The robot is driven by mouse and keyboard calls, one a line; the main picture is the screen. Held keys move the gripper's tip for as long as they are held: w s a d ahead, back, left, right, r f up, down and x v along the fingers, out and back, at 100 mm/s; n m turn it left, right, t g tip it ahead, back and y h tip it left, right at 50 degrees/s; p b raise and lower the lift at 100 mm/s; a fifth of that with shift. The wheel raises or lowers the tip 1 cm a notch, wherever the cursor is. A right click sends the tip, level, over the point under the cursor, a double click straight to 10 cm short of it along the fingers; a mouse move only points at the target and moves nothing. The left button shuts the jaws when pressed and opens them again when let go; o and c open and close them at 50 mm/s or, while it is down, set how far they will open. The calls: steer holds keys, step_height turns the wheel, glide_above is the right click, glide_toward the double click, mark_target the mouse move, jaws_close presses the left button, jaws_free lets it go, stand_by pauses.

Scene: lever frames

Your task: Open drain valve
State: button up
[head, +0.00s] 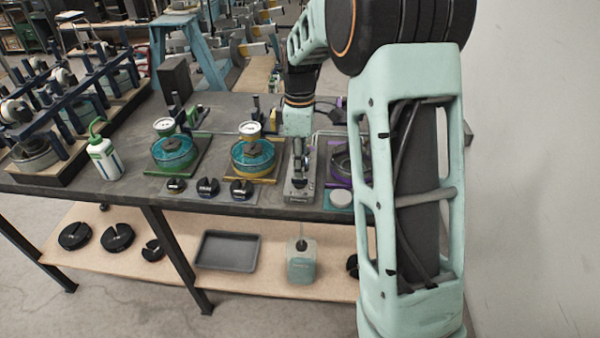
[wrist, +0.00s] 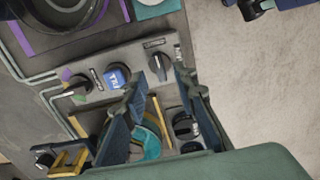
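My gripper (wrist: 160,78) is open in the wrist view, with its two dark fingers apart. A black knob (wrist: 158,65) with a small label shows between the fingertips on a grey control panel (wrist: 100,112); I cannot tell whether they touch it. The labels are too small to read, so I cannot tell which control is the drain valve. In the head view my gripper (head: 299,170) points down over the panel (head: 299,196).
A yellow-based teal dish (head: 253,158) and a green-based one (head: 175,153) stand left of the panel; a purple-based unit (head: 338,180) stands right, partly hidden by my arm. Black slotted weights (head: 208,187) lie at the front edge. A bottle (head: 104,157) stands far left.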

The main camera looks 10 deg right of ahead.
mark_target(300, 181)
steer(key=shift+f, duration=1.85)
jaws_close()
